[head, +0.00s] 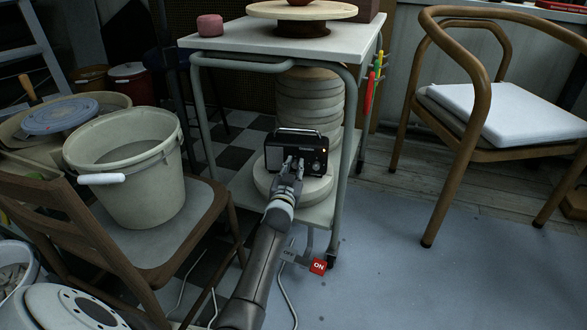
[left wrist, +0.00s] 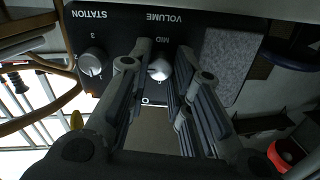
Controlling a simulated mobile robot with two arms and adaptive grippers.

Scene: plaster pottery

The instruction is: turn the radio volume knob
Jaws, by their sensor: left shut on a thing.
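The black radio (head: 312,160) with a carrying handle stands on round pale slabs on the lower shelf of the trolley. In the left wrist view the radio's panel (left wrist: 120,25) appears upside down. Its silver volume knob (left wrist: 160,70) lies between the fingers of my left gripper (left wrist: 161,62), under the VOLUME label. The station knob (left wrist: 92,62) is beside it, free. In the head view my left gripper (head: 293,163) is at the radio's front face, shut on the volume knob, and hides it there. My right gripper is not in view.
The trolley's top (head: 270,38) overhangs the radio, and its legs flank it. A stack of round slabs (head: 308,95) stands behind. A chair with a bucket (head: 130,165) is at left. A wooden chair (head: 500,110) is at right. The blue-grey floor (head: 430,280) at front right is clear.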

